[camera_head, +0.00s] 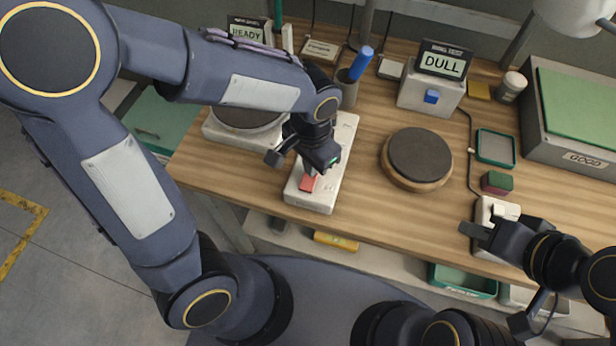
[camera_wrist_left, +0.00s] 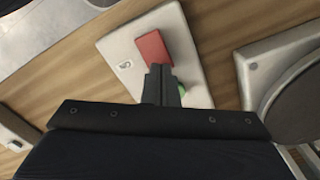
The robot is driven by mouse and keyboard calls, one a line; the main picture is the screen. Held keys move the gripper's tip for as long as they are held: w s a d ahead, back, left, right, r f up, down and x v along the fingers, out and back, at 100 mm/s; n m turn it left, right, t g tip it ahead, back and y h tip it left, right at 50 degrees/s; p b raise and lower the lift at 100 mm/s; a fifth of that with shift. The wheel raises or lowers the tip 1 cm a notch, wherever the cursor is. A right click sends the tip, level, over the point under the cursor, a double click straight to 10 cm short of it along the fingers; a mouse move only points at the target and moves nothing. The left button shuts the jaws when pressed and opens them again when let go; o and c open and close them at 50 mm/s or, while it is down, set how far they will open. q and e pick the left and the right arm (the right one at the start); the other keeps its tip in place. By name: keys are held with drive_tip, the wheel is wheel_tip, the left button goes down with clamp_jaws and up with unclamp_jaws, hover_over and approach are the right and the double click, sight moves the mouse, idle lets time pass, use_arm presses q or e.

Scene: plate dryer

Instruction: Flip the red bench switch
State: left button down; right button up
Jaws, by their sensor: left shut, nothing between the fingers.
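The red switch (camera_head: 309,183) is a rocker on the near end of a white bench box (camera_head: 318,203). In the left wrist view, the red switch (camera_wrist_left: 153,46) shows as a red rectangle just beyond my fingertips. My left gripper (camera_head: 311,169) is shut and empty, right over the switch's far edge. In the wrist view the closed fingers (camera_wrist_left: 161,78) overlap the lower end of the red rocker; whether they touch it I cannot tell. A green spot (camera_wrist_left: 181,90) on the box is partly hidden behind them. My right gripper (camera_head: 476,231) hangs near the front right of the bench, away from the switch.
A dark round disc on a wooden base (camera_head: 412,158) stands right of the switch box. A blue-handled tool (camera_head: 361,63) stands in a cup behind it. A grey bin marked GOOD (camera_head: 575,110) is at right.

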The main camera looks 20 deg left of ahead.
use_arm(q)
drive_tip(key=shift+f+b, duration=0.45)
drive_tip(key=shift+f, duration=0.1)
drive_tip(key=shift+r, duration=0.15)
wheel_tip(320, 180, up, 7)
drive_tip(key=p, duration=0.6)
idle(0.7)
drive_tip(key=s+a+r+n+t+h, duration=0.3)
drive_tip(key=s+a+r+n+t, duration=0.2)
drive_tip(key=s+a+r+n, duration=0.3)
drive_tip(key=shift+s+a+t+h, duration=0.3)
drive_tip(key=shift+s+a+h, duration=0.1)
drive_tip(key=shift+s+a, duration=0.95)
drive_tip(key=shift+w+a, duration=0.1)
drive_tip(key=shift+w, duration=0.05)
